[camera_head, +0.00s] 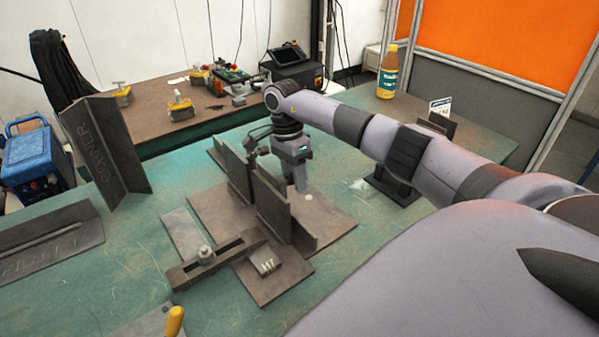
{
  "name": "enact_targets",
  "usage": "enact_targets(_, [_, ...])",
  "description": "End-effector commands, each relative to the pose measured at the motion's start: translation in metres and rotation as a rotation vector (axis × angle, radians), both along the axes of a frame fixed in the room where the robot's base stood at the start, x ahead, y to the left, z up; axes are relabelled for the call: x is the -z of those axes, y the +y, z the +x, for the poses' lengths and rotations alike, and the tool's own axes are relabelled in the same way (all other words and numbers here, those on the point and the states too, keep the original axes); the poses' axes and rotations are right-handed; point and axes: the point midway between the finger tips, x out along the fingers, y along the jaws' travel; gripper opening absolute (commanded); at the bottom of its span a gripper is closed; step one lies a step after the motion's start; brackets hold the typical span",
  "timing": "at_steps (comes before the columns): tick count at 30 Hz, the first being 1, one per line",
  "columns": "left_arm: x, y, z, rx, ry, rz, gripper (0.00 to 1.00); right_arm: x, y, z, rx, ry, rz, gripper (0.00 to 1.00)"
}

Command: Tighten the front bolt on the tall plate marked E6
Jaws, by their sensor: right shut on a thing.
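My right gripper (300,186) points down just behind the tall dark upright plates, low over a brown base plate (335,218). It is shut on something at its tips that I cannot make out. A small pale round spot (308,197) lies beside the tips. One upright plate (272,203) stands in front; another (234,172) stands behind it to the left. I cannot read an E6 mark on either. A bar clamp (220,258) with a bolt (206,253) lies at the front left of the base plate. My left gripper is not in view.
A small plate marked M7 (267,264) lies in front. A yellow handle (174,322) is at the front edge. A bottle (388,72) stands at the back right. The right front of the green table is hidden by my arm.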

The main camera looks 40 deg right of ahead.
Motion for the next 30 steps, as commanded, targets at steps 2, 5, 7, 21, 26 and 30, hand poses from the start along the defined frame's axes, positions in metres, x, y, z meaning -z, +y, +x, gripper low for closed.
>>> enact_targets(2, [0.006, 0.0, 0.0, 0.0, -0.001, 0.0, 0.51, 0.002, 0.0, 0.002, 0.002, 0.04, 0.004, 0.17])
enact_targets(5, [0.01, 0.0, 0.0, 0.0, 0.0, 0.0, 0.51, 0.001, 0.0, 0.001, 0.002, 0.092, 0.011, 0.17])
enact_targets(7, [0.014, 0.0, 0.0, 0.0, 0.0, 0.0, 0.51, 0.003, 0.0, 0.001, 0.001, 0.112, 0.012, 0.17])
enact_targets(21, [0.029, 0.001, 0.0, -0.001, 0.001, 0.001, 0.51, 0.0, 0.0, 0.0, 0.001, 0.205, 0.022, 0.17])
enact_targets(26, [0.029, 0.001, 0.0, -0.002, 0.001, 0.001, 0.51, 0.0, 0.0, 0.0, 0.0, 0.204, 0.022, 0.17])
enact_targets(30, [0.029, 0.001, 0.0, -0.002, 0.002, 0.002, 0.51, 0.0, 0.0, 0.0, 0.0, 0.204, 0.022, 0.51])
